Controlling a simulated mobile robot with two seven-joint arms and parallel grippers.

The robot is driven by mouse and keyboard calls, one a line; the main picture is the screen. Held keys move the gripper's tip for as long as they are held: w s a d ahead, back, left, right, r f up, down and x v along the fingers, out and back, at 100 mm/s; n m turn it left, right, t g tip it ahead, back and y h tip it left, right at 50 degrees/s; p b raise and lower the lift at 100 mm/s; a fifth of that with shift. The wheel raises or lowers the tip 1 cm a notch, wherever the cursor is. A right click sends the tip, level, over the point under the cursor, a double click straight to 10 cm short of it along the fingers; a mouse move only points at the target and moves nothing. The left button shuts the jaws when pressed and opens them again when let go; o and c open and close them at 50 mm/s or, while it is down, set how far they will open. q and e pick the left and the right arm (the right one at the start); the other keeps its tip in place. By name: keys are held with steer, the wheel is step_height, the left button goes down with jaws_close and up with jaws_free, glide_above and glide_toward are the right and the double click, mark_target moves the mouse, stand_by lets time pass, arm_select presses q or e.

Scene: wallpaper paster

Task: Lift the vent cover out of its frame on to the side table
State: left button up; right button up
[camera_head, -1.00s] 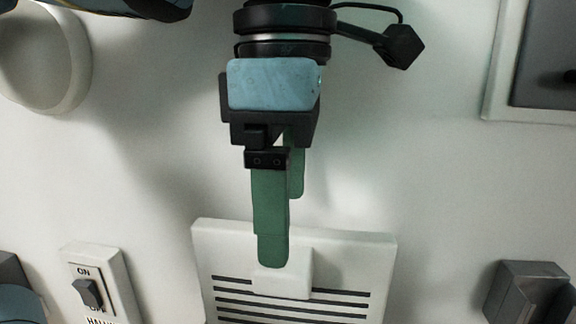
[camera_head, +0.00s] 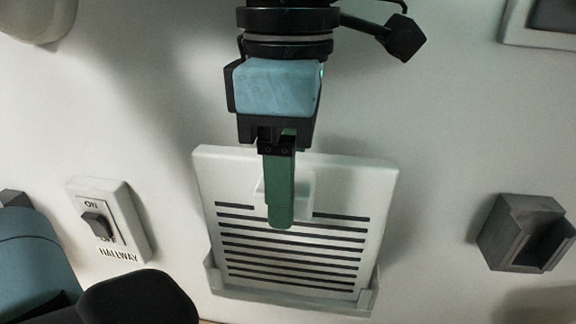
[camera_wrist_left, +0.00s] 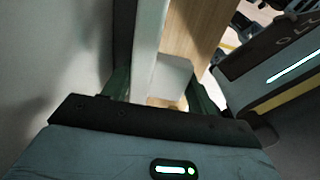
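The white slotted vent cover (camera_head: 345,190) stands upright against the wall, its lower edge in a pale frame (camera_head: 290,299). My left gripper (camera_head: 281,222) points down at its upper part, one green finger in front of the raised white tab (camera_head: 303,190). The other finger is hidden in the head view. In the left wrist view, the two fingers of my left gripper (camera_wrist_left: 158,88) lie on either side of the cover's edge and tab (camera_wrist_left: 172,76). Whether they press on it I cannot tell. My right gripper is not in view. The side table cannot be made out for certain.
A HALLWAY switch (camera_head: 103,222) is on the wall left of the cover. A grey metal holder (camera_head: 523,232) is to the right. A wood-coloured surface (camera_wrist_left: 191,38) shows below in the left wrist view.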

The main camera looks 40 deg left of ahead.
arm_select(q)
steer(key=c, duration=0.5)
steer(key=shift+r+p, duration=1.15)
steer(key=shift+r, duration=1.85)
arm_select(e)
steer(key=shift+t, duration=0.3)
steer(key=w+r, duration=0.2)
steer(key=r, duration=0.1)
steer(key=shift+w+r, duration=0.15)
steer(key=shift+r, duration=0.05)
arm_select(q)
steer(key=shift+r+p, duration=0.55)
steer(key=shift+r, duration=1.5)
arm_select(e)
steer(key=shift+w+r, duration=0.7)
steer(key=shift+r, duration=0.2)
